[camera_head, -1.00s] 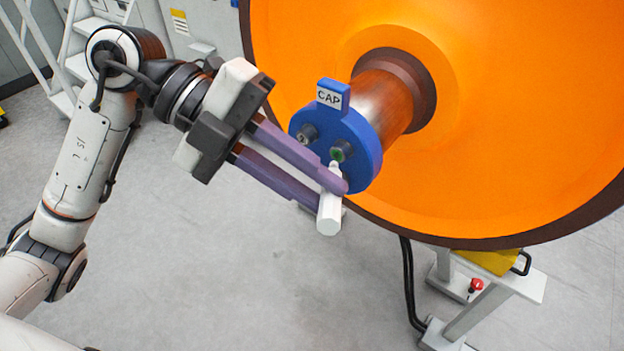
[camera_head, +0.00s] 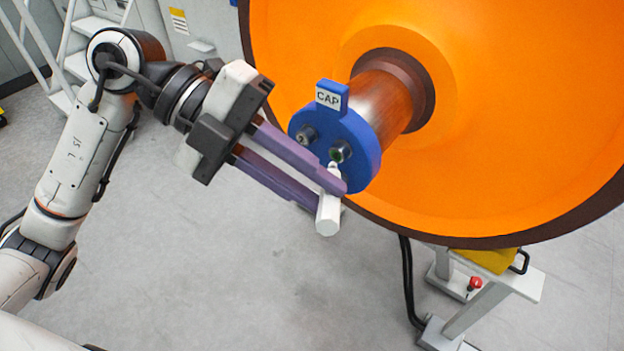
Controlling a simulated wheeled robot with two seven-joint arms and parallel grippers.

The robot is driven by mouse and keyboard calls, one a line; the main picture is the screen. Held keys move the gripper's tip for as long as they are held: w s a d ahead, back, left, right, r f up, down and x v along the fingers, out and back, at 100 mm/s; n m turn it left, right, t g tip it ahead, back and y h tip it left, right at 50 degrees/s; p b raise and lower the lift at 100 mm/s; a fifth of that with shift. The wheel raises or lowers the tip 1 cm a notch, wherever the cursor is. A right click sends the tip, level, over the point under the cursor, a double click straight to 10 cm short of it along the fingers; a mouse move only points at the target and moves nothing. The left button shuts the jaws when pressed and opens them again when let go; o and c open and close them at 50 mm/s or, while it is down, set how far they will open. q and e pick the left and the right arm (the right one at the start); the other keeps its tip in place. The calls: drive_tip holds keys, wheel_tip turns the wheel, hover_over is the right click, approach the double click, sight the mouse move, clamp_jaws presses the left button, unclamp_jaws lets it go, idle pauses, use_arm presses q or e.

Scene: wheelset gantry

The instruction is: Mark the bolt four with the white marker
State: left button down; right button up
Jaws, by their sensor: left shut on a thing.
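The white marker (camera_head: 328,214) is held between the purple fingers of my left gripper (camera_head: 330,198), with its tip pointing up at the blue cap (camera_head: 366,160). The tip appears right at the lower edge of a bolt (camera_head: 341,151) with a greenish centre on the cap face; I cannot tell whether it touches. A second, grey bolt (camera_head: 307,134) sits to the left on the same face. No bolt number is readable. The lower part of the cap face is partly hidden by the fingers. My right gripper is not in view.
The shaft (camera_head: 383,98) joins the large orange wheel (camera_head: 500,110) behind. A stand (camera_head: 477,310) with a red knob (camera_head: 475,284) is at the lower right. White steps (camera_head: 70,60) are at the upper left.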

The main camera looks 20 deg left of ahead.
use_arm(q)
drive_tip(key=shift+w+d, duration=0.2)
drive_tip(key=shift+w, duration=0.35)
idle(0.4)
drive_tip(key=shift+a+r, duration=0.1)
drive_tip(key=shift+w+a+p, duration=0.1)
drive_tip(key=shift+a+p, duration=0.15)
drive_tip(key=shift+p, duration=0.1)
drive_tip(key=shift+w+a, duration=0.1)
drive_tip(key=shift+w+a+r, duration=0.1)
drive_tip(key=shift+a, duration=0.1)
drive_tip(key=shift+d, duration=0.1)
idle(0.5)
drive_tip(key=shift+s+d, duration=0.2)
drive_tip(key=shift+d, duration=0.1)
drive_tip(key=shift+s+d+f+p, duration=0.1)
drive_tip(key=shift+d+f+p, duration=0.1)
drive_tip(key=shift+d+p, duration=0.2)
drive_tip(key=shift+a, duration=0.25)
idle(0.3)
